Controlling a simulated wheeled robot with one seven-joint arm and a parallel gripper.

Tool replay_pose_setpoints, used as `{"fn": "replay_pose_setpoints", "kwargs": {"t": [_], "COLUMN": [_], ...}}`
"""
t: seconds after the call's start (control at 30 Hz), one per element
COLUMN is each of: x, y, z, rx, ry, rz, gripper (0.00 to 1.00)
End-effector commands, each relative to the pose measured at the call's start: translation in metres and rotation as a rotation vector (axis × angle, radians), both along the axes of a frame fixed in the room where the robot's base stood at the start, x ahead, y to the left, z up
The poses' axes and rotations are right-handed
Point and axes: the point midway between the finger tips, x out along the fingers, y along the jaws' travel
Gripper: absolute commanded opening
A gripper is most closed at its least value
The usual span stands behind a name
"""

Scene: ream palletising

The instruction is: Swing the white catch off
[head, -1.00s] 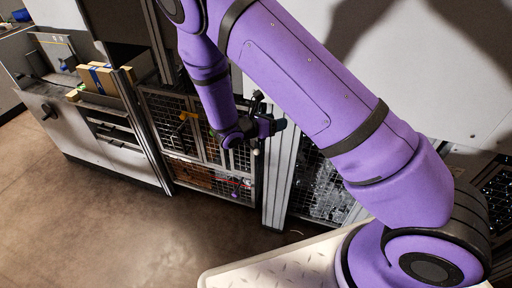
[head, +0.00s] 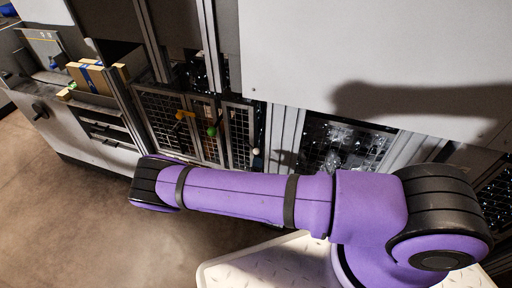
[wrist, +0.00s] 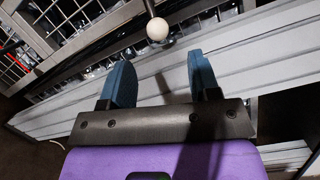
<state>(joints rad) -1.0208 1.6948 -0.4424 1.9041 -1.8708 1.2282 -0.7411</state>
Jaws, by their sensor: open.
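The white catch shows as a white ball knob (head: 256,151) at the right edge of the mesh doors in the head view. In the wrist view the white knob (wrist: 157,29), on a dark stem, lies just beyond my gripper (wrist: 160,58). The gripper's two blue fingers are apart and empty, with the knob ahead of the gap and not between them. I cannot tell how far off it is in depth. My gripper is not visible in the head view, where only my purple arm shows.
A yellow handle (head: 184,115) and a green knob (head: 211,132) sit on the mesh doors (head: 160,115) to the left. Pale upright rails (head: 284,135) stand right of the white knob. Cardboard boxes (head: 88,75) are further left. Floor at the lower left is clear.

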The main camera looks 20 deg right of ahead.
Motion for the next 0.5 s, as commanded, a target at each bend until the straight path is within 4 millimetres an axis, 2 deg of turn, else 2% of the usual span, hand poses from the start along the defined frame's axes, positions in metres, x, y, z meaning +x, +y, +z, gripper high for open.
{"fn": "replay_pose_setpoints", "kwargs": {"t": [0.17,0.5], "x": [0.009,0.061], "y": [-0.004,-0.026], "z": [-0.004,-0.004], "rx": [-0.011,-0.010], "ry": [0.006,0.005], "rz": [0.013,0.009], "gripper": [0.56,0.56]}}
